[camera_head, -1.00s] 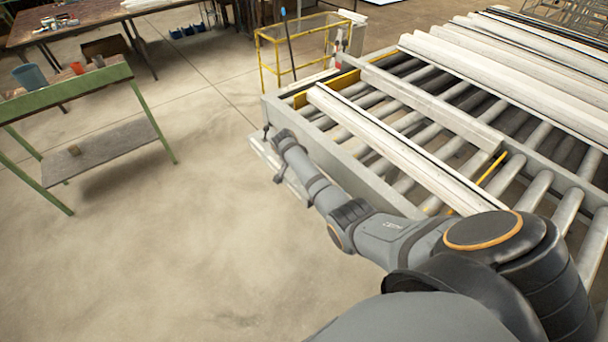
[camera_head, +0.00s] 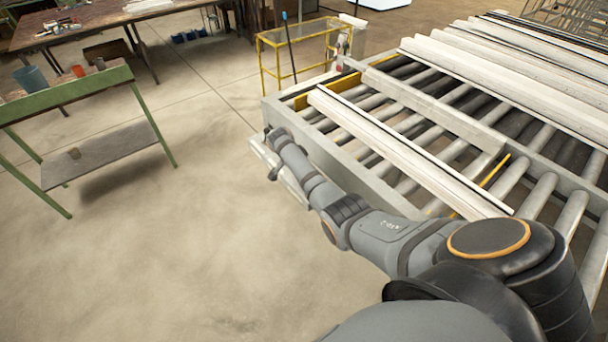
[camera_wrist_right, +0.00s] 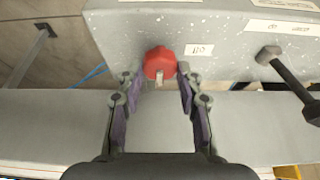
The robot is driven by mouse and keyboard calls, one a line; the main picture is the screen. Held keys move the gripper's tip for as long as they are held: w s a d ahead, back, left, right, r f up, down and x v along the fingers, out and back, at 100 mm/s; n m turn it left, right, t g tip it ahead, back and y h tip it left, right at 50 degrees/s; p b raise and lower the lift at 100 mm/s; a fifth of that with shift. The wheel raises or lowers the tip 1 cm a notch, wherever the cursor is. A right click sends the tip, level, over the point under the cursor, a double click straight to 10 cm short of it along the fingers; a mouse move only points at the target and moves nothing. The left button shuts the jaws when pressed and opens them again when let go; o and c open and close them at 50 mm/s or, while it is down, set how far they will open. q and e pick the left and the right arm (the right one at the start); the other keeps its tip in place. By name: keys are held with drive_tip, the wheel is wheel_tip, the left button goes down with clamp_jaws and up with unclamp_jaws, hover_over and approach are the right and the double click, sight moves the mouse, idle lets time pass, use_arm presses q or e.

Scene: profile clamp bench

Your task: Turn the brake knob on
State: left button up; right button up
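A red knob (camera_wrist_right: 159,64) with a pale tab at its lower side sits on the edge of a speckled grey housing (camera_wrist_right: 225,30) in the right wrist view. My right gripper (camera_wrist_right: 161,86) has its two purple-padded fingers apart, one on each side of the knob. The fingertips are close to the knob; I cannot tell whether either touches it. In the head view my right arm reaches to the left side of the roller table, and the right gripper (camera_head: 271,152) is small there. The knob cannot be made out in that view. My left gripper is out of view.
A black lever (camera_wrist_right: 290,72) stands on the housing right of the knob, and a white label (camera_wrist_right: 199,50) lies beside the knob. The roller table (camera_head: 345,165) carries long pale profiles (camera_head: 400,150). A green bench (camera_head: 70,90) stands left, with open floor between.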

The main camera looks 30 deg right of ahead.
drive_tip(key=o, duration=0.4)
drive_tip(key=v, duration=1.2)
